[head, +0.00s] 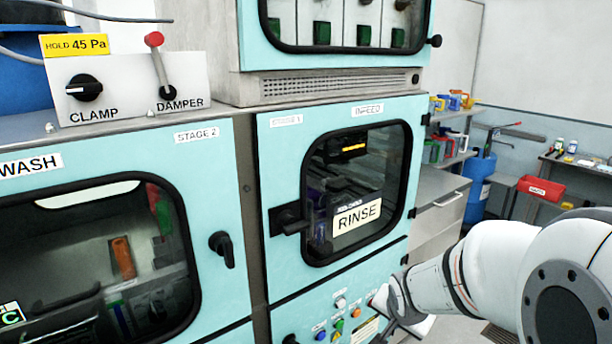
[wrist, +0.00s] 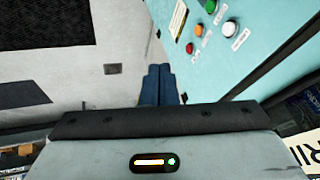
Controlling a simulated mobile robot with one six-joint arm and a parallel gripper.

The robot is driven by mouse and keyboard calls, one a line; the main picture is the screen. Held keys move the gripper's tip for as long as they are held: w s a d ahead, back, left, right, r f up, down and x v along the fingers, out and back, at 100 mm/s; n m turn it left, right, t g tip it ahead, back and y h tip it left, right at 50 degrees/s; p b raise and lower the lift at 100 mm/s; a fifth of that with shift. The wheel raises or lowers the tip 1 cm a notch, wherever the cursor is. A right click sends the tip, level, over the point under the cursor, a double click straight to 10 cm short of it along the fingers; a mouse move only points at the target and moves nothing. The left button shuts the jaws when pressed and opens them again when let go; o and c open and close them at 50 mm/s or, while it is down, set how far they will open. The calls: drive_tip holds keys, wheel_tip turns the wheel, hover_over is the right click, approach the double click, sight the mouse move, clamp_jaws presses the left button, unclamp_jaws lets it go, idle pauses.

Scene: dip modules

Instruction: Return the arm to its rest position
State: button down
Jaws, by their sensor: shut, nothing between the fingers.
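My gripper (wrist: 158,72) shows in the wrist view with its two dark blue fingers together and nothing between them. The fingers point at open space beside the teal panel (wrist: 215,75) with coloured buttons, and look apart from it. In the head view my white arm (head: 490,270) reaches in from the right edge, low in front of the rinse cabinet's lower panel (head: 290,318). The fingertips cannot be made out in the head view.
The rinse cabinet door (head: 285,170) is closed, with a black latch (head: 290,220) sticking out. The wash cabinet (head: 205,165) stands left. A drawer unit (head: 440,210), a blue cylinder (head: 480,180) and a side table (head: 590,165) with a red bin (head: 541,190) are right.

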drive_tip(key=s+a+r+n+g, duration=0.1)
drive_tip(key=s+a+r+n, duration=0.1)
drive_tip(key=s, duration=0.6)
drive_tip(key=s+a+r+n+g+y+b, duration=0.1)
drive_tip(key=s+r+n, duration=0.3)
drive_tip(key=s, duration=0.5)
drive_tip(key=shift+s+a+r+n+b, duration=0.15)
drive_tip(key=shift+a+r+n+b, duration=0.3)
drive_tip(key=shift+n, duration=0.65)
drive_tip(key=shift+a+f, duration=0.1)
